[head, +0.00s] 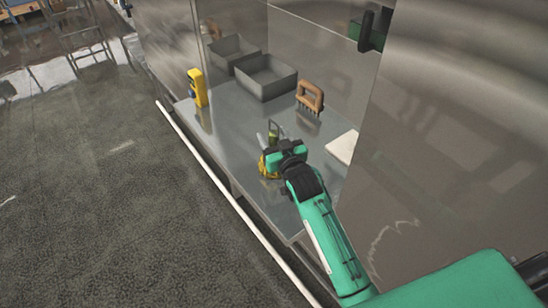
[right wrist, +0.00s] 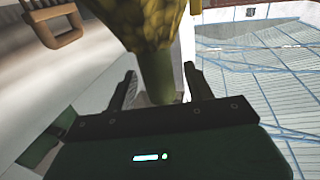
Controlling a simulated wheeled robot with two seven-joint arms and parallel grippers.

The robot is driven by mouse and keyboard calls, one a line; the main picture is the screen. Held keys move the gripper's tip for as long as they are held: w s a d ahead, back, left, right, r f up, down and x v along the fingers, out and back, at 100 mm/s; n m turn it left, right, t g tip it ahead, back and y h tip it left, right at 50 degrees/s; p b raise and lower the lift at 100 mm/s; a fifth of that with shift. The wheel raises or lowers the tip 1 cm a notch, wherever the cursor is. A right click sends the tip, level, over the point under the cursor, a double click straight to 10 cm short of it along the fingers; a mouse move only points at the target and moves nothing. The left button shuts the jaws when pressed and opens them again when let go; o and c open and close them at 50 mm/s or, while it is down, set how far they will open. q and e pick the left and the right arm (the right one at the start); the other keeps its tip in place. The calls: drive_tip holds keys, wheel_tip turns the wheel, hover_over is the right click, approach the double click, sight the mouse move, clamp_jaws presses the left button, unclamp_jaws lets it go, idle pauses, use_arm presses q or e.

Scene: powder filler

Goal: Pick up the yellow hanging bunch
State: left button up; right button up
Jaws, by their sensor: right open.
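The yellow bunch (head: 265,166) is low on the near part of the metal table, partly hidden by my right gripper (head: 272,153). In the right wrist view, the yellow-green bunch (right wrist: 145,22) fills the top middle, and its narrower stem-like part (right wrist: 155,75) reaches down between the two dark fingers of my right gripper (right wrist: 160,88). The fingers are apart, with a gap on either side of that part. What the bunch hangs from or rests on cannot be told. My left gripper is not in view.
Two grey bins (head: 266,92) stand at the back of the metal table (head: 225,135). A yellow device (head: 198,88) stands at the left edge, a wooden-handled brush (head: 311,93) to the right. A white board (head: 343,147) lies near the right metal wall (head: 425,130).

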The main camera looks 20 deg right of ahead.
clamp_jaws()
